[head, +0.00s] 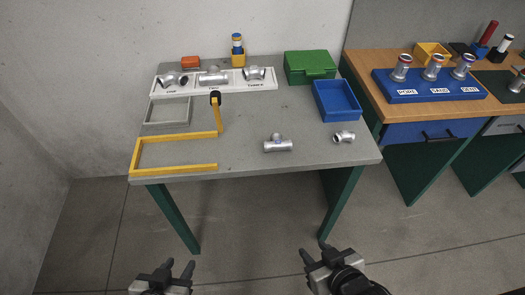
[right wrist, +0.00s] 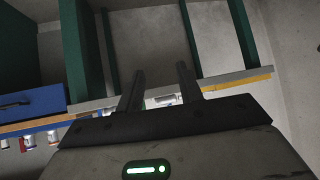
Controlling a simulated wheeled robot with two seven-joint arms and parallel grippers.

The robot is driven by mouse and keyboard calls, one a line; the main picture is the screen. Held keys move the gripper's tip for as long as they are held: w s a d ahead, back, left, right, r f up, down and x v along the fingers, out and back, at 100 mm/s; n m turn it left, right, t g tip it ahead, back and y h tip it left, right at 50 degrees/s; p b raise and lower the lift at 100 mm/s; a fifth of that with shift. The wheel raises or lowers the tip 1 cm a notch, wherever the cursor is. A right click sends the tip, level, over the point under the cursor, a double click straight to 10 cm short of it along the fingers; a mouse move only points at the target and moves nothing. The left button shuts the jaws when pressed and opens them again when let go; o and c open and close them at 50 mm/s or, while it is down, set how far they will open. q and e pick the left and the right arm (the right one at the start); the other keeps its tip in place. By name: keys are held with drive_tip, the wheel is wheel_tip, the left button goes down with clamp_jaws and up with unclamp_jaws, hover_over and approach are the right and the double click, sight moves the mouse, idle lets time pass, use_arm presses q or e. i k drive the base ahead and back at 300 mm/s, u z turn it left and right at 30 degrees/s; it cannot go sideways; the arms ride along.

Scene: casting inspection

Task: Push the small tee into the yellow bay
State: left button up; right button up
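The small tee, a silver pipe fitting (head: 278,145), lies on the grey table right of centre, its branch pointing away from me. The yellow bay (head: 175,170) is a three-sided frame on the table's left front, open toward the right; its inside looks empty. The tee lies to the right of that opening, apart from it. My left gripper (head: 180,268) is below the table's front edge, its fingers apart and empty. My right gripper (head: 316,253) is also in front of the table, open and empty; its spread fingers show in the right wrist view (right wrist: 160,78).
A silver elbow (head: 344,136) lies right of the tee. A yellow bar with a black end (head: 218,118) stands or lies near the bay's back right. Behind are a white fitting tray (head: 215,90), grey frame (head: 168,123), blue bin (head: 337,115) and green case (head: 310,75).

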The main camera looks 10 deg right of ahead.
sight(277, 143)
drive_tip(key=u, duration=0.4)
drive_tip(key=i, duration=0.35)
drive_tip(key=u, duration=1.9)
drive_tip(key=k, duration=2.05)
drive_tip(key=z, duration=2.3)
drive_tip(key=i, duration=0.5)
drive_tip(key=u, duration=0.1)
